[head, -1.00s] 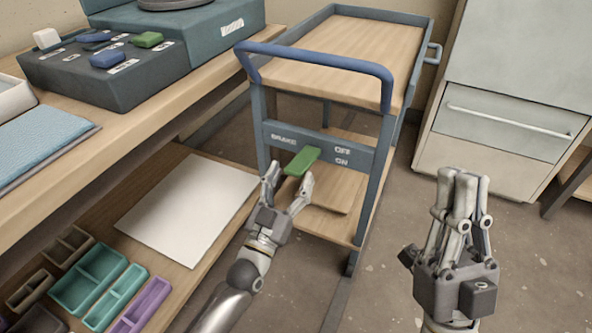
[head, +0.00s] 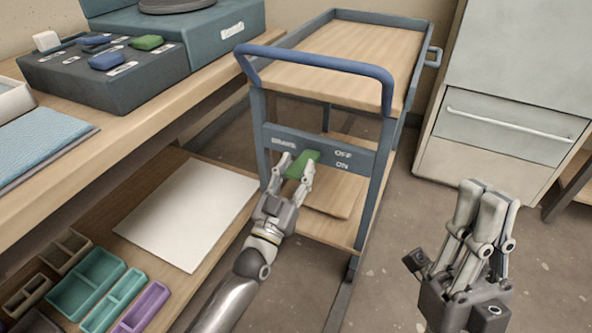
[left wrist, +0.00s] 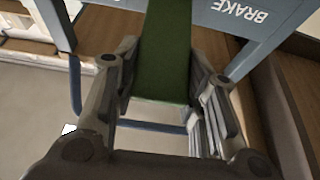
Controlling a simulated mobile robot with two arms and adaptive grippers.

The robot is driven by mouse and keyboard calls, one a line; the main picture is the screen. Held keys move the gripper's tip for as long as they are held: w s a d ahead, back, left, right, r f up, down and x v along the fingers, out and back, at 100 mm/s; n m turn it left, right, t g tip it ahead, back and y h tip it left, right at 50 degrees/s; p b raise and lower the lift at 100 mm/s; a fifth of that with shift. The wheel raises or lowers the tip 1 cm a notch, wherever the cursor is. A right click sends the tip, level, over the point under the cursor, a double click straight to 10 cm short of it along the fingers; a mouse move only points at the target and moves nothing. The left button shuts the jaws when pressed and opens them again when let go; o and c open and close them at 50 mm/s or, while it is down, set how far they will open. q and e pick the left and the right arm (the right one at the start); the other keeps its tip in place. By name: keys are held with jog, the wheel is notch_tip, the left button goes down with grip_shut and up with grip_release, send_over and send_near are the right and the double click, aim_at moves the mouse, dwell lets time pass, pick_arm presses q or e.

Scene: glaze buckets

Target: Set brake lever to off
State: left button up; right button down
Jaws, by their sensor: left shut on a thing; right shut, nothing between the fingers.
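The green brake lever (head: 303,163) sits on the blue-grey cart panel (head: 353,161) between the word BRAKE and the labels OFF, above, and ON, below. My left gripper (head: 297,171) is shut on the lever, with one finger on each side of it. In the left wrist view the lever (left wrist: 165,55) runs between the two fingers, with the BRAKE label at the upper right. The lever's pivot is hard to make out. My right gripper (head: 487,190) is shut and empty, over the floor to the right of the cart.
The cart (head: 350,60) has a blue push handle (head: 320,61) above the panel and a wooden lower shelf. A workbench with a dark control box (head: 105,75) stands at the left. A cabinet (head: 505,120) stands at the right. Floor between cart and cabinet is clear.

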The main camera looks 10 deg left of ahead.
pick_arm(q)
grip_shut()
